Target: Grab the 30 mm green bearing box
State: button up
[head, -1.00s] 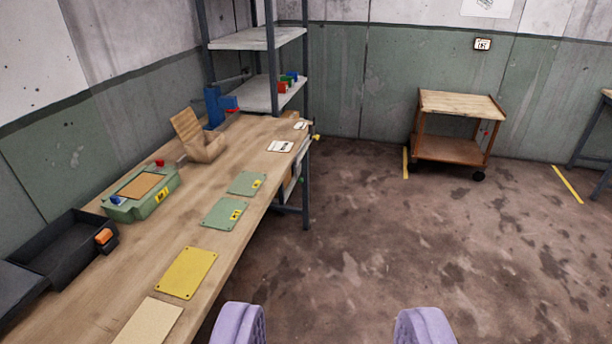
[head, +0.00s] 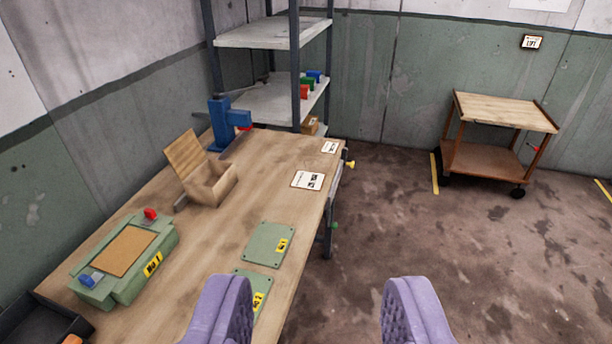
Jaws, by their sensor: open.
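A small green box (head: 308,83) sits on the middle shelf of the rack, between a red box (head: 305,92) in front and a blue box (head: 314,75) behind. It is partly hidden by its neighbours, and its size marking is too small to read. My gripper (head: 320,310) is open and empty, with its two purple fingers at the bottom of the view. It is far from the boxes, near the right edge of the workbench.
A wooden cart (head: 500,110) stands at the back right. The floor (head: 400,225) between is clear.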

aim_at(304, 80)
jog(key=i+l+z, duration=0.55)
jog(key=i+z, duration=0.15)
jog(key=i+l+z, duration=0.1)
jog(key=i+z, duration=0.25)
jog(key=i, duration=0.15)
jog(key=i+z, duration=0.1)
jog(key=i, duration=1.25)
jog(key=i+l+u, duration=0.15)
jog(key=i+u, duration=0.35)
jog(key=i+l+u, duration=0.75)
jog(key=u, duration=0.2)
jog(key=i+l+u, duration=0.25)
jog(key=l+u, duration=0.25)
jog(key=i+l+u, duration=0.2)
jog(key=l+u, duration=0.5)
jog(key=l, duration=0.3)
jog(key=i, duration=0.05)
